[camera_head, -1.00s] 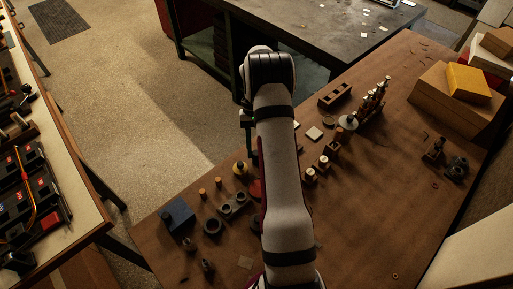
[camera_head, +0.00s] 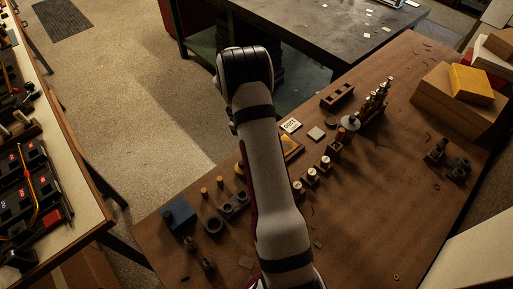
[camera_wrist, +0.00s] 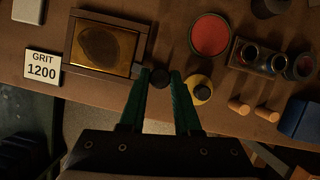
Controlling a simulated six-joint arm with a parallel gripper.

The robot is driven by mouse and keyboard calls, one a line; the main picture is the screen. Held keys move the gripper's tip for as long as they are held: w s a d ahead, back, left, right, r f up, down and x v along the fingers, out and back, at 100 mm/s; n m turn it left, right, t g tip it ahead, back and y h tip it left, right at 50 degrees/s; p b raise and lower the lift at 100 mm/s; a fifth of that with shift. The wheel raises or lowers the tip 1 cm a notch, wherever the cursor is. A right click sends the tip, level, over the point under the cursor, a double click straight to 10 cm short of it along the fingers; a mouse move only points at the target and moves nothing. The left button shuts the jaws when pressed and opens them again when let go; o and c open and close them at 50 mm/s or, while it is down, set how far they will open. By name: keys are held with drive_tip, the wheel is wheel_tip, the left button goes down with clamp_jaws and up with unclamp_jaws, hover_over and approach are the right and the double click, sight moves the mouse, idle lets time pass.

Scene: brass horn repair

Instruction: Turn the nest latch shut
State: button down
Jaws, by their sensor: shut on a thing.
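The nest (camera_wrist: 105,44) is a brown frame around a brass plate with a dark oval patch, at the upper left of the wrist view. Part of it shows beside my arm in the head view (camera_head: 292,147). A dark round knob (camera_wrist: 159,78), apparently the nest latch, sits off the frame's lower right corner. My gripper (camera_wrist: 162,76) has its green fingers on either side of this knob, shut on it. The latch arm under the knob is too dark to make out, so its angle cannot be told. In the head view my arm hides the gripper and latch.
A yellow round piece with a black top (camera_wrist: 200,91) stands close to my right finger. A red disc (camera_wrist: 210,35), a block with round holes (camera_wrist: 258,58), small wooden pegs (camera_wrist: 238,106) and a blue block (camera_wrist: 298,118) lie further right. A "GRIT 1200" card (camera_wrist: 42,67) is left, near the bench edge.

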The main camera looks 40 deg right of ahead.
drive_tip(key=shift+n+h, duration=0.3)
drive_tip(key=shift+n, duration=0.4)
drive_tip(key=c, duration=0.6)
unclamp_jaws()
drive_tip(key=v, duration=1.5)
drive_tip(key=shift+w+a+r, duration=0.1)
drive_tip(key=shift+r, duration=0.3)
